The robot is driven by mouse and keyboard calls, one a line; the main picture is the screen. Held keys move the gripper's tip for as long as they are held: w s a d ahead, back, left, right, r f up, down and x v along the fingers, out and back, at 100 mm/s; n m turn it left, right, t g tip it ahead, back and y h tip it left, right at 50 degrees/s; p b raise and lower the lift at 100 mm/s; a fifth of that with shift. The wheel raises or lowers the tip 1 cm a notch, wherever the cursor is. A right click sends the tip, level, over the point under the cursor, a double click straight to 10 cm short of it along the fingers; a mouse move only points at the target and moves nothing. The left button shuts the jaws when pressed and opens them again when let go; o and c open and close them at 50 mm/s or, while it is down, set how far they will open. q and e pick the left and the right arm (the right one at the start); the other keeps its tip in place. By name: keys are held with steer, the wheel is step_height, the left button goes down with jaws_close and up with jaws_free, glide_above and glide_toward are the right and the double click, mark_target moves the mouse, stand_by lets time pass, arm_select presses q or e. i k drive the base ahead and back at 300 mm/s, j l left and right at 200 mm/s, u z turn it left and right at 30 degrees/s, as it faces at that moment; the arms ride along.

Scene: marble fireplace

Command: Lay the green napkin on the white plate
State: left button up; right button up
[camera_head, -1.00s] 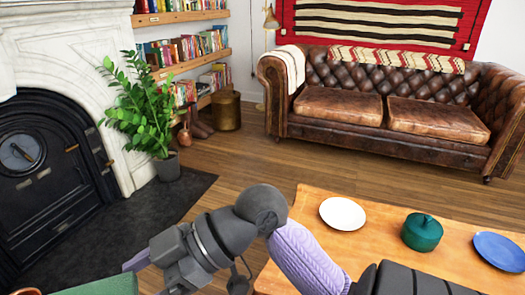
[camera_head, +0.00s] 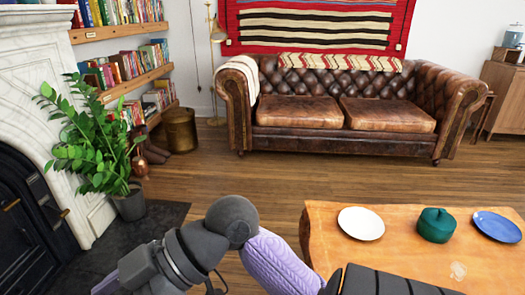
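The white plate (camera_head: 361,223) lies flat and bare on the wooden table (camera_head: 385,262), near its far left corner. No green napkin shows in the head view now. One of my arms crosses the lower middle, bent, with its lower part running out at the bottom left. Neither gripper's fingers are in view.
A teal lidded pot (camera_head: 436,226) and a blue plate (camera_head: 497,226) stand right of the white plate. A small pale, unclear object (camera_head: 458,271) is near the table's front. A potted plant (camera_head: 98,150) and fireplace are left, and a leather sofa (camera_head: 345,110) is behind. Floor between is clear.

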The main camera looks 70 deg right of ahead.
mark_target(347, 230)
steer(key=i+l+z, duration=0.15)
steer(key=i+z, duration=0.25)
steer(key=i+l+z, duration=0.1)
steer(key=i+z, duration=0.65)
steer(key=i+j+z, duration=0.2)
steer(key=z, duration=0.15)
steer(key=i+z, duration=0.25)
steer(key=z, duration=0.2)
steer(key=i+z, duration=0.25)
steer(key=z, duration=0.25)
steer(key=i+j+z, duration=0.1)
steer(key=i+z, duration=0.15)
steer(key=z, duration=0.2)
steer(key=i+j+z, duration=0.2)
steer(key=z, duration=0.3)
steer(key=i+j+z, duration=0.2)
steer(key=z, duration=0.25)
steer(key=i+j+z, duration=0.15)
steer(key=z, duration=0.25)
steer(key=i+j+z, duration=0.1)
steer(key=z, duration=0.25)
steer(key=i+j+z, duration=0.1)
steer(key=j+z, duration=0.5)
steer(key=z, duration=0.15)
steer(key=i, duration=0.05)
